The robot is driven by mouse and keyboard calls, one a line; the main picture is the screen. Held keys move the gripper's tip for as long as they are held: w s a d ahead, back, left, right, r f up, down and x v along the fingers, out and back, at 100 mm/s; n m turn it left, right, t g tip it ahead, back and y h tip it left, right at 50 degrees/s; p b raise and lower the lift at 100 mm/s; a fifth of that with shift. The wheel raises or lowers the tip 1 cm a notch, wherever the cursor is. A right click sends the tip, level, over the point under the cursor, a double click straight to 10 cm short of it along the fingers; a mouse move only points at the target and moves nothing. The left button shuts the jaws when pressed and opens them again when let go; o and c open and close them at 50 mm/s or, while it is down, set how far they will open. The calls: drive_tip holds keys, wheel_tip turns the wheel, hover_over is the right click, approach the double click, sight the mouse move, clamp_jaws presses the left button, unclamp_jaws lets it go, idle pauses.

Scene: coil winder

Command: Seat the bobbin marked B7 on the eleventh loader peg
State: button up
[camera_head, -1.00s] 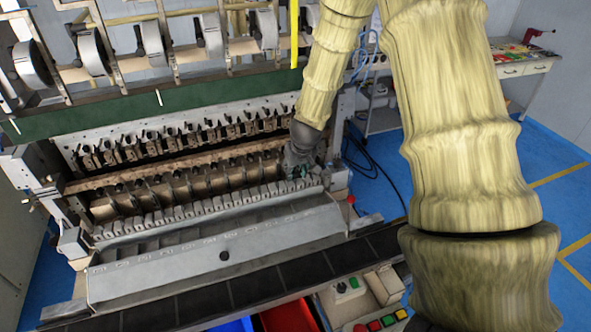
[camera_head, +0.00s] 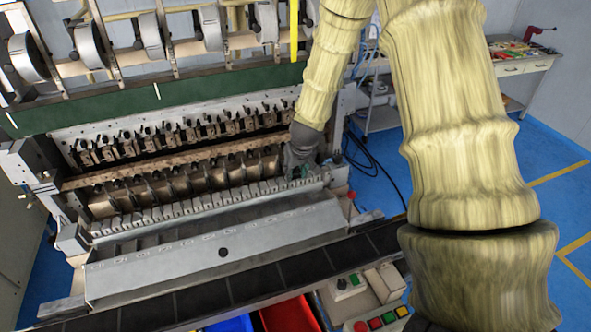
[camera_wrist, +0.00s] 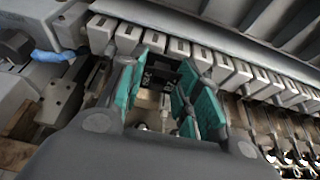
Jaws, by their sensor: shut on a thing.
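My gripper (camera_head: 303,171) is at the right end of the machine's row of pale blocks, low over the loader. In the wrist view its green-padded fingers (camera_wrist: 172,80) are closed around a small dark and brownish piece (camera_wrist: 150,99), mostly hidden between them. I take this held piece to be the bobbin, but no B7 mark can be read. The loader's row of pale blocks (camera_head: 185,208) runs across the machine front. The wrist view shows these blocks (camera_wrist: 205,55) just beyond the fingertips. The eleventh peg cannot be picked out, and whether the held piece touches a peg cannot be told.
A sloping grey plate (camera_head: 222,252) with faint markings lies in front of the blocks. Red (camera_head: 291,314) and blue (camera_head: 232,325) bins and a button box (camera_head: 380,320) are at the front. Large spools (camera_head: 88,45) hang above. A blue item (camera_wrist: 52,56) lies left in the wrist view.

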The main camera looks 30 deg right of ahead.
drive_tip(key=shift+f, duration=0.15)
drive_tip(key=o, duration=0.8)
drive_tip(key=shift+c, duration=0.2)
drive_tip(key=v, duration=1.2)
